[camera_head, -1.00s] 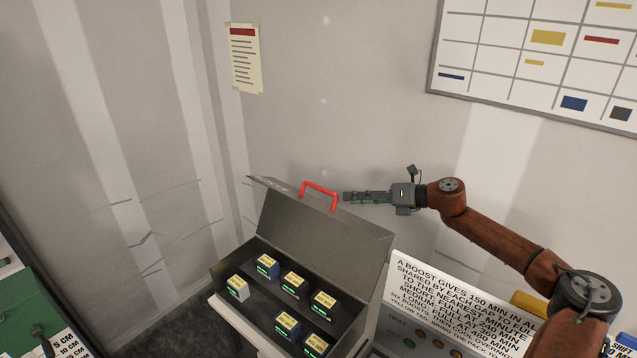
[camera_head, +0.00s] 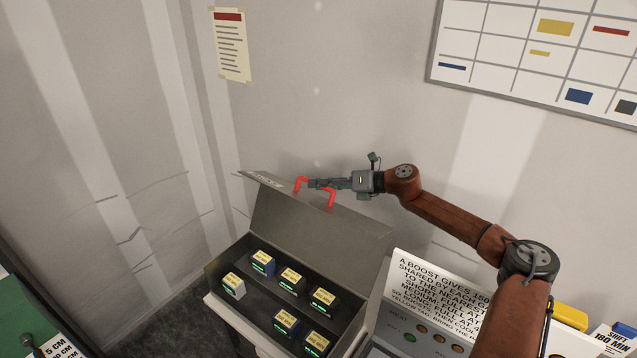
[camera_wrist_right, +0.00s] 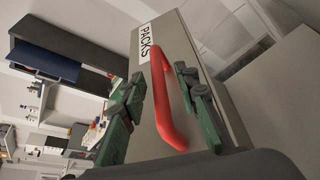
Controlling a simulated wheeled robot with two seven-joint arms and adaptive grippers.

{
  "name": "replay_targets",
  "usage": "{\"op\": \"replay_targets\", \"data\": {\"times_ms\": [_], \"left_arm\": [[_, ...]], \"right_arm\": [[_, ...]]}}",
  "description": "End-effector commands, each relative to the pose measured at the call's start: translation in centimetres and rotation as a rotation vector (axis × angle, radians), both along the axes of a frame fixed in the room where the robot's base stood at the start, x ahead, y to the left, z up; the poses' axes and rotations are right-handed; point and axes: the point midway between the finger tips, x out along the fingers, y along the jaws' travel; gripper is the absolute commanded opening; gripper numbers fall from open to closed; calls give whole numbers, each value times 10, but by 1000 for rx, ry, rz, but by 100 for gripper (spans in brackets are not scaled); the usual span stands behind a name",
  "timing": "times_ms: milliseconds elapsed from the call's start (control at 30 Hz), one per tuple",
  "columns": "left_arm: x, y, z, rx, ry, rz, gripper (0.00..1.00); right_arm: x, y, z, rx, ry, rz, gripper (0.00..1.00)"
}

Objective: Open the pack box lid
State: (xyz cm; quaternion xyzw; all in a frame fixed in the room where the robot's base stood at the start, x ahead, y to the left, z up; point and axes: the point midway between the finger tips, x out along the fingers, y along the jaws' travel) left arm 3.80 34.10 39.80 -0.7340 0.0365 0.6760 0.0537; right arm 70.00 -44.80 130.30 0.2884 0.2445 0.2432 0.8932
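The pack box (camera_head: 217,283) is a dark grey box holding several small yellow-topped packs in two rows. Its lid (camera_head: 310,232) stands raised at the back, with its inside facing me. My right gripper (camera_head: 313,183) is at the handle. In the right wrist view, the red handle (camera_wrist_right: 161,92) lies between the two spread green-and-grey fingers (camera_wrist_right: 160,105), closer to the right finger, beside the "PACKS" label (camera_wrist_right: 145,42). A gap shows on the left finger's side. My left gripper is out of view.
A white text sign (camera_head: 430,300) and a panel with round buttons (camera_head: 421,329) stand right of the box. A yellow object (camera_head: 569,316) lies farther right. The wall (camera_head: 330,130) is close behind the lid. A green surface (camera_head: 25,318) is at lower left.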

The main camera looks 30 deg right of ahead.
Motion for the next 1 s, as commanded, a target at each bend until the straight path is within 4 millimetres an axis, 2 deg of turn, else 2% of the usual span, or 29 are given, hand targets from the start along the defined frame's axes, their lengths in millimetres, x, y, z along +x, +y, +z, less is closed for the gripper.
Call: {"op": "replay_targets", "data": {"times_ms": [133, 367, 800, 1000], "left_arm": [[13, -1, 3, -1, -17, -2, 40], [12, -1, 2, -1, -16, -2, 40], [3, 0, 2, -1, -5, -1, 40], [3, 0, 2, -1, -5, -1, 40]], "right_arm": [[6, 5, -1, -1, -2, 1, 29], [7, 6, -2, -2, 0, 1, 29], [7, 5, -2, -2, 0, 1, 0], [7, 5, -2, -1, 0, 1, 0]]}}
